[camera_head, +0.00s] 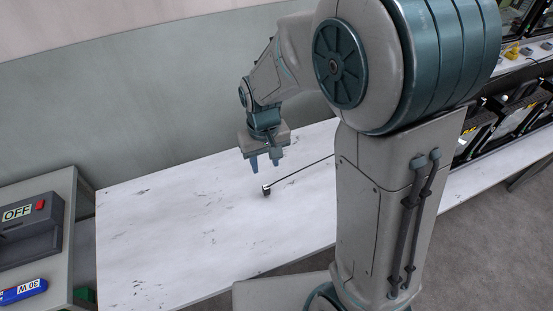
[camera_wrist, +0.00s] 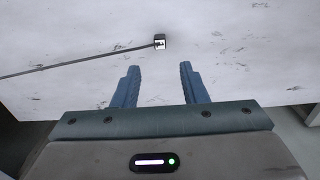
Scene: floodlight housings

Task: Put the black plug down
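The black plug (camera_head: 266,190) is a small dark block on the white table (camera_head: 170,225), with a thin dark cable running off to the right in the head view. In the wrist view the plug (camera_wrist: 160,41) lies beyond my fingertips, and its cable runs to the left. My gripper (camera_head: 264,168) is above the table close to the plug, its fingers pointing down. In the wrist view my gripper (camera_wrist: 157,70) has its two blue fingers apart with nothing between them. The plug and the fingers appear apart.
A grey box marked OFF with a red switch (camera_head: 27,228) stands on a side bench at the left. A blue piece marked 30 W (camera_head: 22,291) lies before it. Racks of housings (camera_head: 510,115) stand at the right. The table around the plug is clear.

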